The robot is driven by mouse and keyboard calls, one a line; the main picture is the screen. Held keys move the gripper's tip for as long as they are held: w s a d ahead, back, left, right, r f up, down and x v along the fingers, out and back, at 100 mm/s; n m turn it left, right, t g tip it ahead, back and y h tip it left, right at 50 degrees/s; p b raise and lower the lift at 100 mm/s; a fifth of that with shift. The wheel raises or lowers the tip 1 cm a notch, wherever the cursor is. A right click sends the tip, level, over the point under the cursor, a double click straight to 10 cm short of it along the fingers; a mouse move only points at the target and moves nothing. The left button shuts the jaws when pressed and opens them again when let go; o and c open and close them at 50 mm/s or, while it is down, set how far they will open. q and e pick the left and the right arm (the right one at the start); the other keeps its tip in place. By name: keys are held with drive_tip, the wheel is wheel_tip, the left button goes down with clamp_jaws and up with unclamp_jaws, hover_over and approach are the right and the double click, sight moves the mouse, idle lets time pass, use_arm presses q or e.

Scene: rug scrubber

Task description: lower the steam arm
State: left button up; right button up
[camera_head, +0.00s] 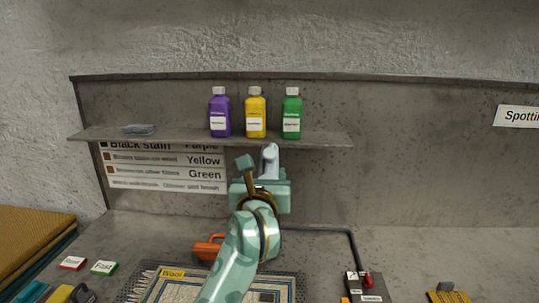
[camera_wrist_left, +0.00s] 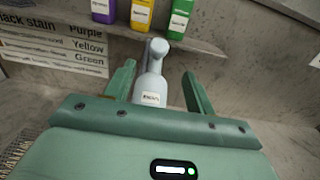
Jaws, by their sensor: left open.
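A dark bent tube (camera_head: 351,240) runs along the back of the worktop and turns down at the right, and may be the steam arm. It ends near a small control box (camera_head: 366,296) with a red knob (camera_head: 367,279). My left gripper (camera_head: 264,168) is open, high over the worktop in front of the shelf and left of the tube's bend. In the left wrist view, a pale grey bottle-like thing (camera_wrist_left: 151,85) with a bent top and an unreadable label shows between the open fingers (camera_wrist_left: 158,70). I cannot tell whether they touch. My right gripper is not in view.
A shelf (camera_head: 315,139) holds purple (camera_head: 220,115), yellow (camera_head: 256,116) and green (camera_head: 292,115) bottles. A patterned rug (camera_head: 170,290) lies below, partly hidden by my arm. An orange tool (camera_head: 207,249) lies behind it. Red (camera_head: 73,263) and green (camera_head: 103,267) labels are at left.

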sight(270, 153)
use_arm(q)
drive_tip(key=w+b, duration=0.1)
drive_tip(key=w, duration=0.9)
drive_tip(key=shift+w, duration=0.85)
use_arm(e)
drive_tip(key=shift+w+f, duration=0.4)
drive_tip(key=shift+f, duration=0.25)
